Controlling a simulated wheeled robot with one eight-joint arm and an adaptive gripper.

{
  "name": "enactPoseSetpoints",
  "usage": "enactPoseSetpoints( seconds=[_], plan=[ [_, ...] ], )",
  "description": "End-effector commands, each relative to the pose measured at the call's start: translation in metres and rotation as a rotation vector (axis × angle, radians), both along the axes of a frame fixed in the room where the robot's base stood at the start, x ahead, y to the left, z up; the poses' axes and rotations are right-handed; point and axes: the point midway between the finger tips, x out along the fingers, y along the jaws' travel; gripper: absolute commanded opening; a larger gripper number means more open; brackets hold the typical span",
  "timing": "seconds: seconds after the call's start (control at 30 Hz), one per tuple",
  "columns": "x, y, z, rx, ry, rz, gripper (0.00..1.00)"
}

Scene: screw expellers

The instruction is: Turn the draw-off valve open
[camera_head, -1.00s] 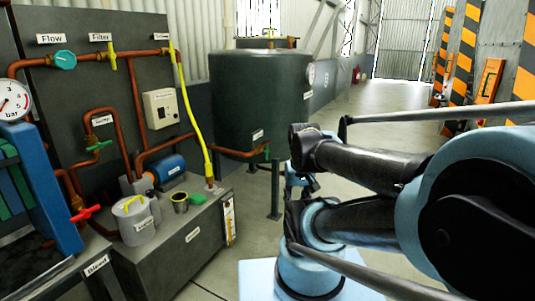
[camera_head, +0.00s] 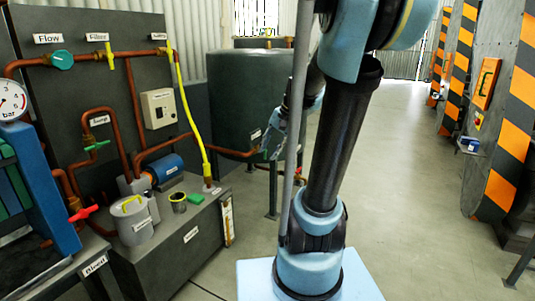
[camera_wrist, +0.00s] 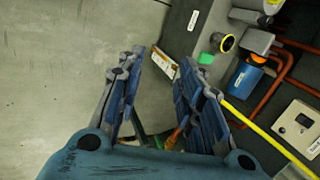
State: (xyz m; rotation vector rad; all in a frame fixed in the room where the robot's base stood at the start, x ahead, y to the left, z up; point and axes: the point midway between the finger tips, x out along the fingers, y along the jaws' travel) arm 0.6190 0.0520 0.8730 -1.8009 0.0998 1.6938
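The dark green tank (camera_head: 228,95) has a copper outlet pipe (camera_head: 235,153) low on its side, where the draw-off valve appears to be. In the head view my gripper (camera_head: 273,142) is in front of the tank's lower right side and largely covers the valve. In the wrist view my gripper (camera_wrist: 160,62) is open, with nothing held between its fingertips. A piece of copper pipe (camera_wrist: 175,137) shows low between the fingers, close to the palm. The valve handle is mostly hidden, so I cannot tell its angle or whether a finger touches it.
A grey bench block (camera_head: 175,240) with a blue motor (camera_head: 165,168), a white lidded pot (camera_head: 133,222) and a small cup (camera_head: 178,203) stands left. A yellow hose (camera_head: 188,110) runs down to it. A red-handled valve (camera_head: 84,213) is farther left. Floor on the right is clear.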

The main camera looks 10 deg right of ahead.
Motion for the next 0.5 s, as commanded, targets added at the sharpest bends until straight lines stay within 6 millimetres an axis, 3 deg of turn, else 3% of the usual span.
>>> enactPoseSetpoints(
  seconds=[0.23,0.5],
  plan=[
    [0.075,-0.001,0.016,0.146,0.058,-0.141,0.34],
    [0.154,-0.008,0.02,0.307,0.13,-0.284,0.34]
  ],
)
